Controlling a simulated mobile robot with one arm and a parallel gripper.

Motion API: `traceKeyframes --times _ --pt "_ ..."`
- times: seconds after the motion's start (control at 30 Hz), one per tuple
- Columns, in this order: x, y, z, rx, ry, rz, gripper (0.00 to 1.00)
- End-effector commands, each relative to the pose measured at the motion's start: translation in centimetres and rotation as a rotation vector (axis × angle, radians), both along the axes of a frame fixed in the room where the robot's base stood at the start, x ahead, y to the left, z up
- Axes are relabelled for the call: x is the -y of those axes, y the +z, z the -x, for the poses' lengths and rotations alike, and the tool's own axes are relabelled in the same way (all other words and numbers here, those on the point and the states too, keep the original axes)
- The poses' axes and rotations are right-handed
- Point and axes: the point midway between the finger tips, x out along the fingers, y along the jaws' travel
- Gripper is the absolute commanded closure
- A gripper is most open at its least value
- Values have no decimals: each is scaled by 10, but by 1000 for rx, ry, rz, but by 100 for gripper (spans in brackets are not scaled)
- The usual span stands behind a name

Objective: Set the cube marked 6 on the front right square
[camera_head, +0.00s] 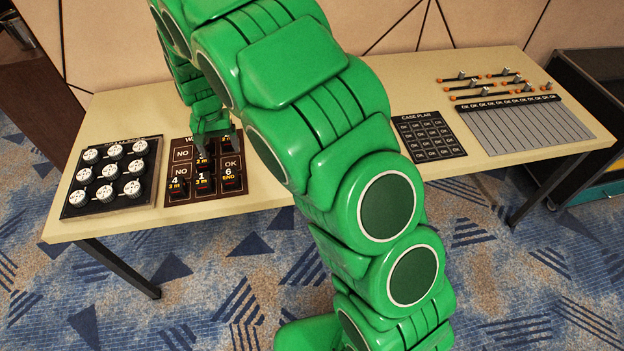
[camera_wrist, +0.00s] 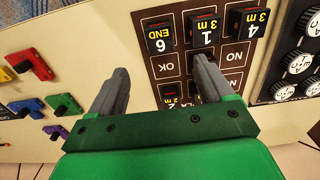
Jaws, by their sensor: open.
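The cube marked 6 (camera_head: 231,182) is dark with white and yellow lettering. It stands at the right end of the front row of the dark brown board (camera_head: 211,200), beside the cubes marked 1 (camera_head: 204,184) and 4 (camera_head: 177,188). In the wrist view the cube marked 6 (camera_wrist: 165,35) is at the top, upside down. A cube marked 2 (camera_wrist: 170,94) sits farther back, partly hidden by my gripper. My gripper (camera_wrist: 160,72) is open and appears empty, above the back right part of the board. Its fingers straddle that area, apart from the cube marked 6.
A black panel of white knobs (camera_head: 112,175) lies left of the board. Colored sliders (camera_wrist: 32,65) lie on its other side, hidden behind my arm in the head view. A small OK-marked panel (camera_head: 428,135) and a grey-striped fader panel (camera_head: 525,125) are on the table's right.

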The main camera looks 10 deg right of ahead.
Motion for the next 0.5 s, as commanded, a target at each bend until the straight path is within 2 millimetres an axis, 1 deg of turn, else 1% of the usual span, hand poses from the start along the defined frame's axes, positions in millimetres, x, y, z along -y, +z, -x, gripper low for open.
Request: traceKeyframes --times 0.07,0.17,0.27,0.37,0.4,0.5 --pt "1 0 0 -1 -1 0 19" --pt "8 7 3 -1 -4 2 19" --pt "23 20 10 -4 -9 6 19" --pt "44 39 21 -9 -15 12 19" --pt "53 47 26 -10 -18 13 19" --pt "74 63 41 -20 -24 18 19"
